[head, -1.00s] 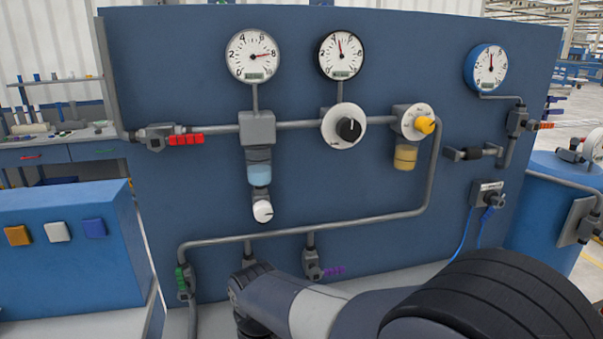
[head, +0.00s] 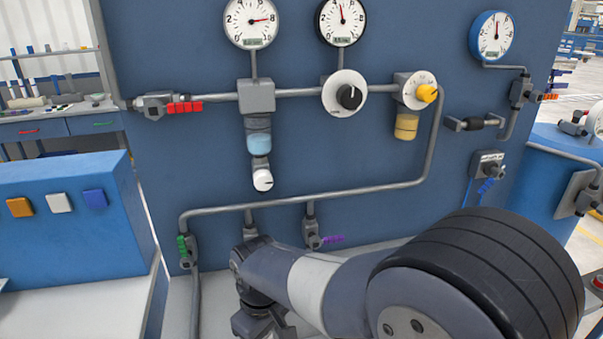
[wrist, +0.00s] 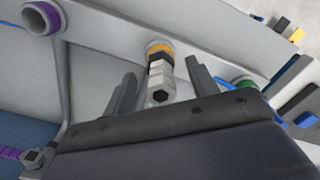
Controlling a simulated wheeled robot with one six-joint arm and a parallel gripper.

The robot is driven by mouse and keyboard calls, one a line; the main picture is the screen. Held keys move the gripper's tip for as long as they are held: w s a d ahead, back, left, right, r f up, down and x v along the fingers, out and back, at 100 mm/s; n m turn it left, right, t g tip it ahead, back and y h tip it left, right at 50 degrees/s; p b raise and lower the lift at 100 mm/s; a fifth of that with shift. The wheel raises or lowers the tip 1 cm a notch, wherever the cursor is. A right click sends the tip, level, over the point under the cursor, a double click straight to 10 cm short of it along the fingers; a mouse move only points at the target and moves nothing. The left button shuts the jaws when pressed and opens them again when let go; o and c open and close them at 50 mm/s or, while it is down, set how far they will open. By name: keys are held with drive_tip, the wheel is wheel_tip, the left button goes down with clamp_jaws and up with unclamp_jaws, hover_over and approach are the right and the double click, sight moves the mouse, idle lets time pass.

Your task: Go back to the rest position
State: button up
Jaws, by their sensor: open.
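My arm reaches in from the lower right of the head view, in front of the blue panel (head: 330,150). My gripper (head: 264,328) hangs at the arm's far end, at the bottom edge of that view, partly cut off. In the wrist view my gripper (wrist: 160,68) shows two grey fingers spread apart. A pale fitting with an orange ring (wrist: 160,68) appears between the fingers in the picture. I see no contact with it, and its depth between them is hard to tell.
The panel carries gauges, pipes, a red-handled valve (head: 184,107), a green-handled valve (head: 183,247) and a purple-handled valve (head: 331,240). A blue box with coloured buttons (head: 60,203) stands at left. A purple ring (wrist: 41,20) and a green ring (wrist: 243,82) show in the wrist view.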

wheel_tip(320, 180, up, 4)
drive_tip(key=p, duration=0.2)
drive_tip(key=shift+a+p, duration=0.1)
drive_tip(key=shift+p, duration=0.2)
wheel_tip(320, 180, up, 8)
drive_tip(key=p, duration=0.7)
drive_tip(key=shift+r, duration=0.15)
drive_tip(key=shift+w, duration=0.1)
